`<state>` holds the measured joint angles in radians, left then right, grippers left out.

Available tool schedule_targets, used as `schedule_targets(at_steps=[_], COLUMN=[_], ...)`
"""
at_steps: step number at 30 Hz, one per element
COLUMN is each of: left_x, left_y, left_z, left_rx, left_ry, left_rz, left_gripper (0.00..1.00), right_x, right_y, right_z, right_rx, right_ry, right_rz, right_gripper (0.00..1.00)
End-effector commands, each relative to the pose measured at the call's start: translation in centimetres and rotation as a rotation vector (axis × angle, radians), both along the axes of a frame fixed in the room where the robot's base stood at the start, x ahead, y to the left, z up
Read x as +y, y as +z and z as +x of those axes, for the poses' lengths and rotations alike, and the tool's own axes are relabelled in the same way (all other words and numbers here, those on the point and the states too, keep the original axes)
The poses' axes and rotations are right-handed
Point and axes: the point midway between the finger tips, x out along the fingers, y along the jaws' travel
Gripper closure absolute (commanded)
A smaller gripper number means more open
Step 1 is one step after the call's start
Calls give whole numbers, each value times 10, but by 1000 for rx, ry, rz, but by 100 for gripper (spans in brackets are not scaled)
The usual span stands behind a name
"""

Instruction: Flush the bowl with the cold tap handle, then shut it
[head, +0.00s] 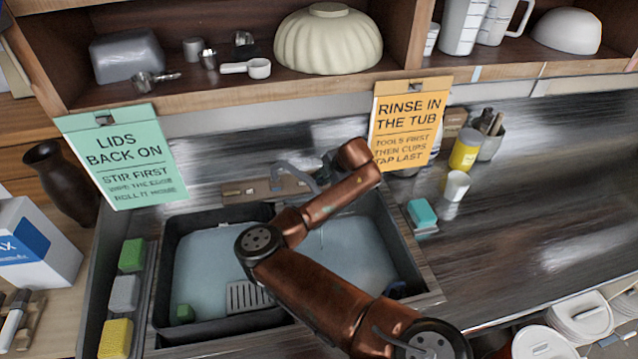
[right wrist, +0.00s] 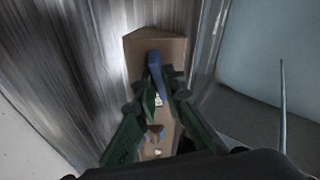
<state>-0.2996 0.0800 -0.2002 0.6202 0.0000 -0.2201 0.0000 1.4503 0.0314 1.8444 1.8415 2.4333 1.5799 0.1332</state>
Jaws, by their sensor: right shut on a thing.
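The sink bowl (head: 168,290) is a dark tub with a pale blue inside, under my right arm in the head view. Behind it is a tan tap plate (head: 252,190) with a grey curved spout (head: 290,170). In the right wrist view, the blue cold tap handle (right wrist: 154,66) stands on the tan plate. My right gripper (right wrist: 160,92), green-fingered, is shut on this handle. In the head view the handle is hidden and the wrist hides most of the gripper. A thin pale line below the spout may be running water. My left gripper is not in view.
Green, grey and yellow sponges (head: 119,338) line the sink's left side. A teal sponge (head: 421,213), white cup (head: 456,186) and yellow jar (head: 465,149) stand right of it. Two sign cards hang from the shelf (head: 240,113) above. The counter at right is mostly clear.

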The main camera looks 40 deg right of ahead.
Motion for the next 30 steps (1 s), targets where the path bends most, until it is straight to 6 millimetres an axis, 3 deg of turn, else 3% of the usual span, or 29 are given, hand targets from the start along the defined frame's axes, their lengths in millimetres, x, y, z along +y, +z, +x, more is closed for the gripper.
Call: schedule_targets(at_steps=[9, 26, 27, 30], left_x=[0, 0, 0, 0], left_y=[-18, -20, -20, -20], left_z=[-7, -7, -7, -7], left_rx=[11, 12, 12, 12], left_ry=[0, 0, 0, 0], left_rz=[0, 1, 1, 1], left_gripper=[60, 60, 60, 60], right_x=[-1, -1, -1, -1], right_y=[-3, -1, -1, -1], right_z=[-1, -2, -2, -1], right_rx=[-33, -41, -41, -40], right_ry=[-105, -126, -126, -125], right_rz=[65, 79, 79, 78], right_gripper=[100, 100, 89, 82])
